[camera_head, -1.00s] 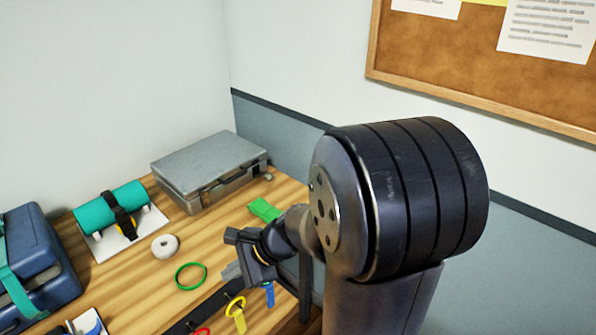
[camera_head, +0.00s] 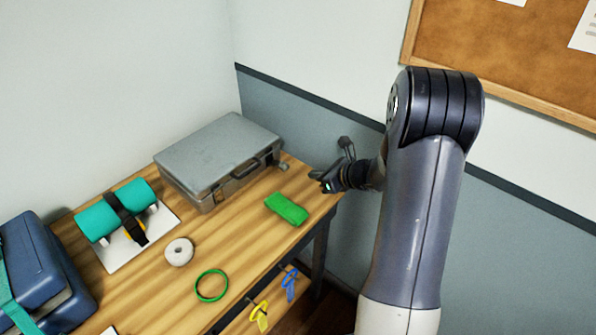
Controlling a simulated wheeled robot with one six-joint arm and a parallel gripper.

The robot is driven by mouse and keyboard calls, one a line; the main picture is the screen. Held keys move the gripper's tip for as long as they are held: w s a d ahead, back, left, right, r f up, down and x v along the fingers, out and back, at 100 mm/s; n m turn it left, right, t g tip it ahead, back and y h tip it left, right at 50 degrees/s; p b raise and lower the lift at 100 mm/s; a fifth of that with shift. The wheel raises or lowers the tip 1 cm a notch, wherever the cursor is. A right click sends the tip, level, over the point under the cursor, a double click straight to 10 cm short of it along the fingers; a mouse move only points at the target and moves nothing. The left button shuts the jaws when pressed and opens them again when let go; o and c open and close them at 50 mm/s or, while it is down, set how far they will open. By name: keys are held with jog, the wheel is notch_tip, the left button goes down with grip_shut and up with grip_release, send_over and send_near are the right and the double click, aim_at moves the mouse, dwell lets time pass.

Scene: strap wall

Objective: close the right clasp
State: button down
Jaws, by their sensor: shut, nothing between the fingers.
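The grey metal case (camera_head: 215,150) lies closed-lidded on the wooden table, its front face turned to the lower right. Its right clasp (camera_head: 282,166) shows as a small dark piece at the right end of the front and appears to stick out from it.

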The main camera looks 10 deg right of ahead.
aim_at(279, 166)
jog(key=shift+w+a, duration=0.1)
jog(key=p+x, duration=0.1)
jog(key=x, duration=0.9)
jog(key=shift+p, duration=0.35)
